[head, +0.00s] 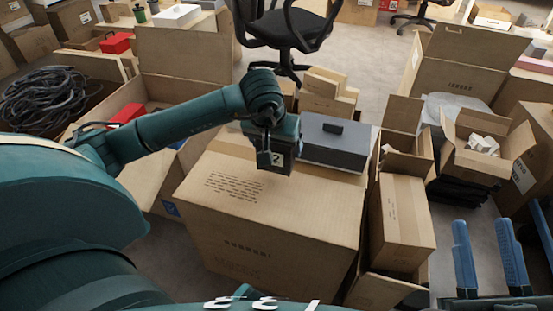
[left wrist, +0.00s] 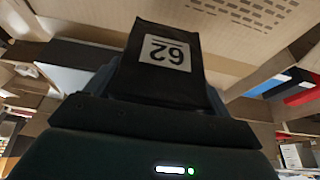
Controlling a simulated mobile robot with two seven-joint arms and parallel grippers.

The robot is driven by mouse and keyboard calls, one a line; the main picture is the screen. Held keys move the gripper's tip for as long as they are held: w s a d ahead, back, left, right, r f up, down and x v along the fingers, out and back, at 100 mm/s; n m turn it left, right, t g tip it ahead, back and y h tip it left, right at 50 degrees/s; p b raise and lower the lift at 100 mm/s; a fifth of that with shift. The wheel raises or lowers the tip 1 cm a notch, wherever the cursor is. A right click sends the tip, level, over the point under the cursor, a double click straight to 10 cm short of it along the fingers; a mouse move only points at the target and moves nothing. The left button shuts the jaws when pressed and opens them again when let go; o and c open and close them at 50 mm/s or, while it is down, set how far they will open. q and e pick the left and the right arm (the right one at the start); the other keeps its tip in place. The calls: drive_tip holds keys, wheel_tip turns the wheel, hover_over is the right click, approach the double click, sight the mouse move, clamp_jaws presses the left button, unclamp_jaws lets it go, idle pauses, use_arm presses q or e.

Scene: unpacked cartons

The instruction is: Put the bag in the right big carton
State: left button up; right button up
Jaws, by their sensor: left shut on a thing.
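My left gripper (head: 275,155) reaches in from the left. It is shut on a dark, flat-sided thing with a white number label, which I take to be the bag (head: 282,163). The bag hangs over the top of a big closed carton (head: 255,215), beside a grey box; a small gap or light contact below cannot be told. In the left wrist view the black bag (left wrist: 160,85) shows its label upside down. A big open carton (head: 460,78) with raised flaps stands at the right back. My right gripper is not in view.
The grey box (head: 335,142) with a black handle sits on the closed carton. A small open carton (head: 470,160) and a tall narrow carton (head: 402,222) stand to the right. Blue upright parts (head: 463,255) are at lower right. An office chair (head: 285,28) stands behind.

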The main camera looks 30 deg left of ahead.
sight(276, 156)
use_arm(q)
wheel_tip(276, 156, down, 4)
drive_tip(key=shift+r+b, duration=0.2)
drive_tip(key=shift+b, duration=0.5)
drive_tip(key=o, duration=1)
drive_tip(key=shift+f, duration=0.1)
drive_tip(key=shift+c, duration=0.2)
use_arm(e)
wheel_tip(276, 156, up, 2)
drive_tip(key=shift+w+d+r+n+y, duration=0.1)
drive_tip(key=shift+r+n+y, duration=0.05)
drive_tip(key=shift+n+y, duration=1)
